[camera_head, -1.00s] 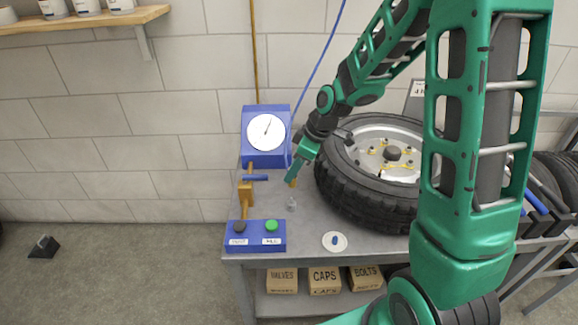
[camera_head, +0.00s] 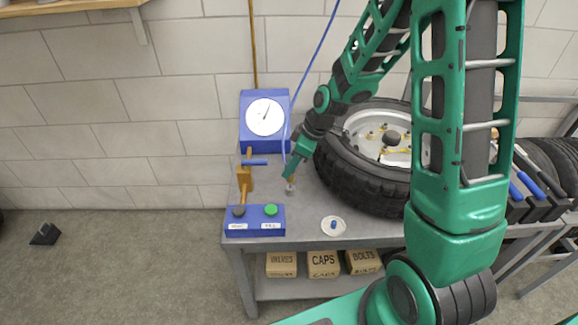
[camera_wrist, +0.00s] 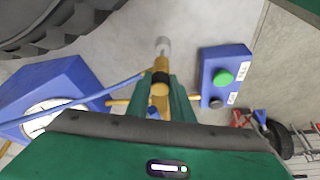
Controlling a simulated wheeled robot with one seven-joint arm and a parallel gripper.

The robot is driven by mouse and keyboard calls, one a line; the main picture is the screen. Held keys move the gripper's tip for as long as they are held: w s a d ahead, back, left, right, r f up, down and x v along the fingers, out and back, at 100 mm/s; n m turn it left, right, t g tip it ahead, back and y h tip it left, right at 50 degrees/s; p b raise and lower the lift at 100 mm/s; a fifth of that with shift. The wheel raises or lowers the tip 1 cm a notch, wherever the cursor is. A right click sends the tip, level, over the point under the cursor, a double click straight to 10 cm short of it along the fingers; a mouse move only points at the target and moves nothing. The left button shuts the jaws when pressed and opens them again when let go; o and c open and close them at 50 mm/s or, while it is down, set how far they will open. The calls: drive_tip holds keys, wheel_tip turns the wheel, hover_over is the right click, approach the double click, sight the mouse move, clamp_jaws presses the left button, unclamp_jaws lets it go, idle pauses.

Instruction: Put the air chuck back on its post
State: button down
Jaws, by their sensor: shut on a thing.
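My gripper (camera_head: 288,173) is shut on the air chuck (camera_wrist: 160,88), a brass-coloured piece with a dark band, pointing down over the bench. In the head view only a little of the chuck shows below my fingers. The post (camera_head: 291,189) is a short pale grey stub standing on the bench, directly below the chuck. It also shows in the wrist view (camera_wrist: 162,46), in line with the chuck's tip. I cannot tell whether the tip touches it or a small gap is left. A blue hose (camera_head: 309,68) runs up from the chuck.
A blue gauge (camera_head: 264,118) stands behind left, with a brass valve and blue lever (camera_head: 247,177) nearby. A button box (camera_head: 255,220) is at the front left. A tire (camera_head: 350,168) lies close on the right. A white dish (camera_head: 333,226) is at the front.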

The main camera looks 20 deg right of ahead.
drive_tip(key=shift+f, duration=0.35)
idle(0.3)
drive_tip(key=shift+f, duration=1.2)
drive_tip(key=c, duration=1)
unclamp_jaws()
drive_tip(key=shift+r, duration=4)
drive_tip(key=shift+s+d, duration=0.1)
